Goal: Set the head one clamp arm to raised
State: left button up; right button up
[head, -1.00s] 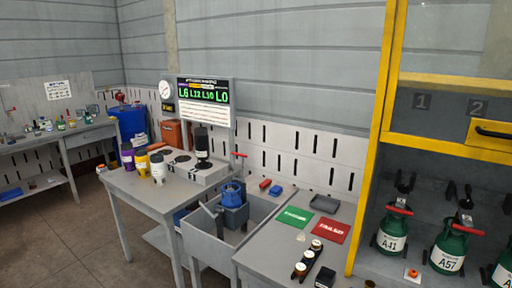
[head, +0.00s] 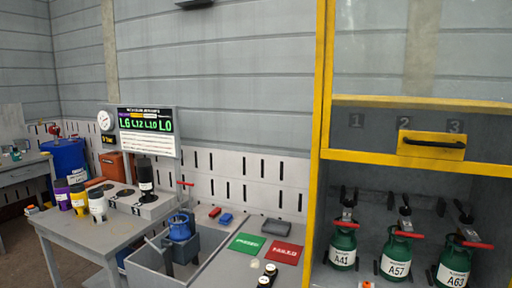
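A yellow-framed cabinet (head: 318,120) stands on the right, with the faint numbers 1 (head: 356,121), 2 and 3 on its clear panel. Below the panel stand three green cylinders in a row, labelled A41 (head: 343,257), A57 (head: 397,268) and A63 (head: 453,275). Over each is a black fitting and a red bar; the leftmost fitting (head: 348,202) and red bar (head: 346,223) are above A41. I cannot tell for sure which part is the head one clamp arm or whether it is raised. Neither of my grippers is in view.
The cabinet panel has a yellow plate with a black handle (head: 432,142). Left of the cabinet is a bench with a green mat (head: 246,243), a red mat (head: 284,253) and a grey tray (head: 277,227). A sink with a blue cylinder (head: 180,227) is further left.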

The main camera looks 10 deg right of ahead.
aim_at(347, 213)
jog(key=z, duration=1.4)
